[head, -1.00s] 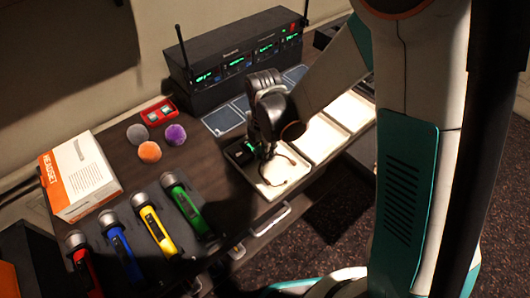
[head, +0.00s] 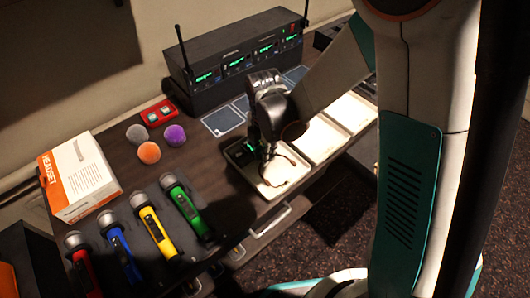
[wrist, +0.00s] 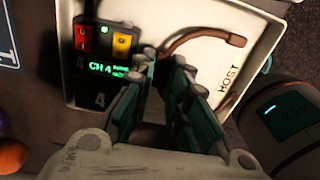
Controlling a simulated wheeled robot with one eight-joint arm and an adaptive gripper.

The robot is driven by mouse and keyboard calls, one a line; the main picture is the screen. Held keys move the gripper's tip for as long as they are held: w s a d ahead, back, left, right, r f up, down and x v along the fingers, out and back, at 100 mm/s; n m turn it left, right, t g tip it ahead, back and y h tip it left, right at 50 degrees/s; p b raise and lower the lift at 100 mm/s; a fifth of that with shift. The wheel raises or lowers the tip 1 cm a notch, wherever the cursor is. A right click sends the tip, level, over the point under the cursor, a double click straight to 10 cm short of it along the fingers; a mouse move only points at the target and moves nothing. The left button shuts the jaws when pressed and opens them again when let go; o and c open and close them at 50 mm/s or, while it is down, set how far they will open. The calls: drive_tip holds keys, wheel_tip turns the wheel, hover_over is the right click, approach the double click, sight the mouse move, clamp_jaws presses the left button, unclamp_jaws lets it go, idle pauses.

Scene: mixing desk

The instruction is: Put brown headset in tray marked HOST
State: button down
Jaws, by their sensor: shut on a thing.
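The brown headset (wrist: 205,38) shows as a curved band over the white tray marked HOST (wrist: 262,50) in the wrist view. It is a thin arc (head: 292,163) by my gripper in the head view. My gripper (wrist: 165,58) is low over that tray, its fingers shut on the headset; the gripped part is mostly hidden between them. I cannot tell whether the headset touches the tray floor. In the head view my gripper (head: 264,148) points down over the tray (head: 268,192).
A black CH 4 pack (wrist: 105,65) sits in the tray's left side. More lit trays (head: 318,140) lie to the right. A receiver rack (head: 240,60) with antennas stands behind. Coloured microphones (head: 152,230), foam balls (head: 149,153) and a HEADSET box (head: 80,178) are to the left.

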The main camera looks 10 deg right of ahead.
drive_tip(key=shift+f+b, duration=0.7)
drive_tip(key=shift+f, duration=0.05)
idle(0.6)
drive_tip(key=c, duration=1.1)
unclamp_jaws()
drive_tip(key=shift+r, duration=0.15)
drive_tip(key=shift+r+p, duration=2.4)
drive_tip(key=shift+r, duration=1)
